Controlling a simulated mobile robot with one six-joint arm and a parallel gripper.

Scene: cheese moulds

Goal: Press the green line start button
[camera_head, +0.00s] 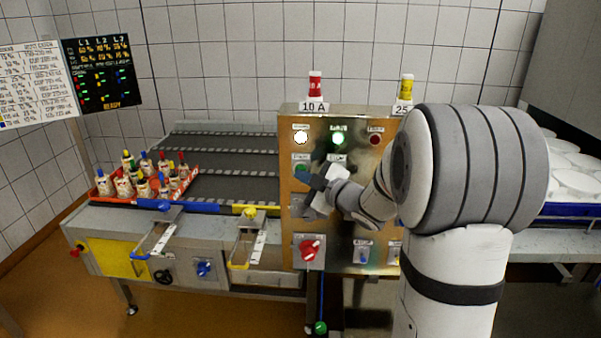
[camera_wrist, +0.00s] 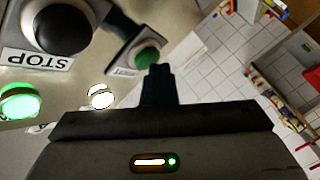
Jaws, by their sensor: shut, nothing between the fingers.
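The green start button (camera_head: 302,164) sits on the upper left of the metal control panel (camera_head: 345,123), under the white lamp. It also shows in the wrist view (camera_wrist: 147,56), with a small label that I cannot read clearly. My gripper (camera_head: 309,178) is shut and empty, just in front of the panel. In the wrist view my shut fingertips (camera_wrist: 158,68) appear right beside the green button. I cannot tell whether they touch it. A black button (camera_wrist: 63,25) with an upside-down STOP label is to the left there; my gripper and wrist hide part of the panel in the head view.
A lit green lamp (camera_head: 338,138), a lit white lamp (camera_head: 301,137) and a dark red lamp (camera_head: 375,139) line the panel top. A red knob (camera_head: 309,249) is lower down. A conveyor (camera_head: 235,160) with an orange tray (camera_head: 184,186) of bottles stands left.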

